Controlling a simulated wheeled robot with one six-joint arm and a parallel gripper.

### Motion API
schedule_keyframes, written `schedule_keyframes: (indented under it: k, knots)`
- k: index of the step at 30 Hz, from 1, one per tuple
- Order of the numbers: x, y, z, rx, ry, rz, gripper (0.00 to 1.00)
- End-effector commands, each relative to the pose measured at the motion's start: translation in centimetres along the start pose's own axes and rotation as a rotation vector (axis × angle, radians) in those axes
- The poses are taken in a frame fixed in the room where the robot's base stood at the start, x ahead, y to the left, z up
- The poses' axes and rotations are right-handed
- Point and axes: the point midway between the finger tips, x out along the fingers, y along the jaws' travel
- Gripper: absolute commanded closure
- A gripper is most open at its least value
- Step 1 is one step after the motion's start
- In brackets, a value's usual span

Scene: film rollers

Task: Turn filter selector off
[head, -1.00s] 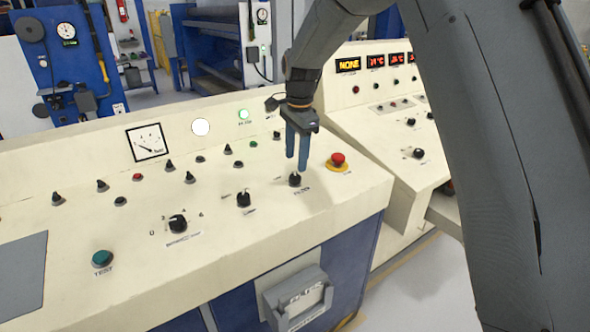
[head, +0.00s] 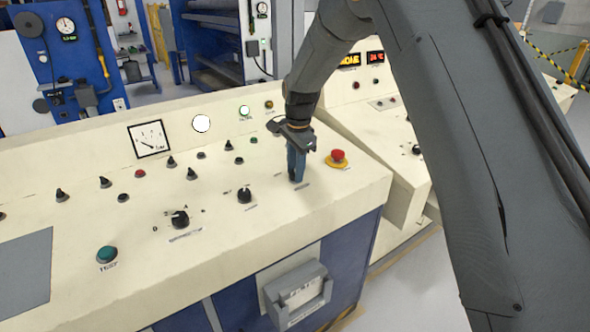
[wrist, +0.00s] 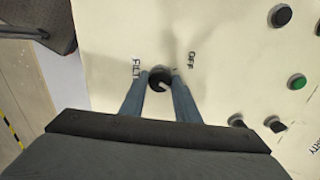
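The filter selector is a small round black knob (wrist: 160,80) with a pale mark, on the cream panel. In the wrist view, the lettering "FILT" is at its upper left and "OFF" at its upper right. The pale mark slants toward the lower right of the picture. My gripper (wrist: 160,84) is low over the panel, its two blue-grey fingers apart, one on each side of the knob. I cannot tell whether they touch it. In the head view, my gripper (head: 297,179) points down and its fingers overlap, hiding the knob.
A red emergency button (head: 337,155) on a yellow disc stands just right of my gripper. Another black selector (head: 245,195) is to the left, with a larger rotary switch (head: 180,219) beyond it. A green button (wrist: 297,82) and other knobs show at the right in the wrist view.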

Motion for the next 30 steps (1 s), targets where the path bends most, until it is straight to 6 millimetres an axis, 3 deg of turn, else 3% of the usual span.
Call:
schedule_keyframes:
  k: [14,30]
  knots:
    - [0.0,0.01,-0.01,-0.093,0.0,0.0,0.93]
    - [0.01,0.03,-0.01,-0.564,0.0,-0.004,0.93]
